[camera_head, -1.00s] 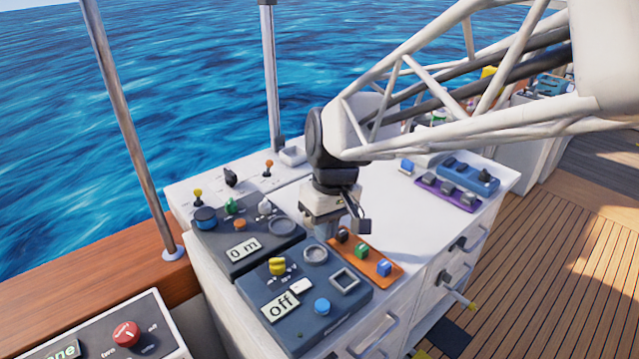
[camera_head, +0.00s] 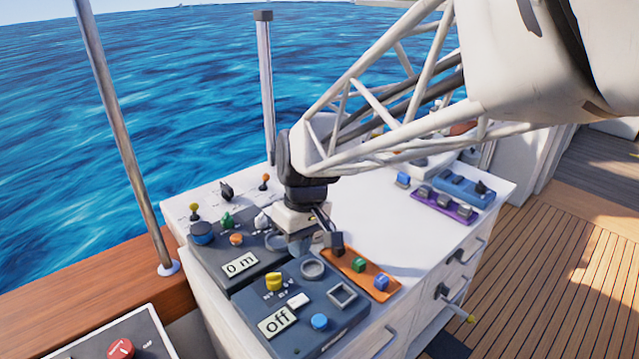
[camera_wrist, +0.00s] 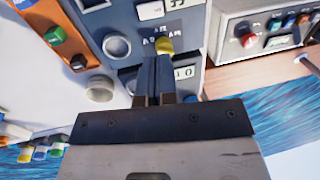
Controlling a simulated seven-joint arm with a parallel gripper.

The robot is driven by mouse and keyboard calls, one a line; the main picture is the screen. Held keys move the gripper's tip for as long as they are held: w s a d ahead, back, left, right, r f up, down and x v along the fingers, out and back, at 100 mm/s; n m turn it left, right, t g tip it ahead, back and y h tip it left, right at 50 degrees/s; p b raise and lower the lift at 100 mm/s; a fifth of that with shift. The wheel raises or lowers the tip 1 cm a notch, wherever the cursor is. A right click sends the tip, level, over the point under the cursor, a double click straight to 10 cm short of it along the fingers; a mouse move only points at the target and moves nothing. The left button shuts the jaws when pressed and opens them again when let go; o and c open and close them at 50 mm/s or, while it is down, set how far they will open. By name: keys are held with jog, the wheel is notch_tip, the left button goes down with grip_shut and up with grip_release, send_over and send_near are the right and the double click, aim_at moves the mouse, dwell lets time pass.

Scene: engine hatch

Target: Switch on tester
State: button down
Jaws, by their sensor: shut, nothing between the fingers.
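The tester looks to be the blue-grey box (camera_head: 340,318) at the front of the white cabinet top, with a display (camera_head: 277,321) reading "off". It carries a yellow knob (camera_head: 273,282), a blue button (camera_head: 320,321), a round ring socket (camera_head: 313,269) and a square frame (camera_head: 342,293). My gripper (camera_head: 302,246) is over the back edge of this box, fingers pointing down. In the wrist view my closed fingers (camera_wrist: 153,75) point toward the yellow knob (camera_wrist: 164,45), which shows just beyond their tips. Whether they touch it I cannot tell. Nothing is held.
A second dark box (camera_head: 240,266) reading "0 m" sits behind left. An orange strip (camera_head: 361,272) with coloured cubes lies right of the tester, with purple (camera_head: 443,204) and blue strips (camera_head: 467,189) farther back. A box with a red knob (camera_head: 120,349) is front left.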

aim_at(298, 302)
jog(key=f, duration=0.4)
jog(key=s+a+f, duration=0.1)
jog(key=f, duration=0.8)
jog(key=shift+s+a+f, duration=0.1)
jog(key=shift+s+a, duration=0.15)
jog(key=shift+f, duration=0.2)
jog(key=shift+r, duration=0.1)
jog(key=shift+w+d+r, duration=0.2)
jog(key=shift+w+d, duration=0.25)
jog(key=shift+w, duration=0.05)
dwell(0.3)
jog(key=shift+r, duration=0.15)
notch_tip(298, 302, up, 14)
jog(key=s+a, duration=0.1)
jog(key=shift+s+a+f, duration=0.2)
jog(key=shift+s+a, duration=0.05)
jog(key=shift+s, duration=0.05)
dwell(0.5)
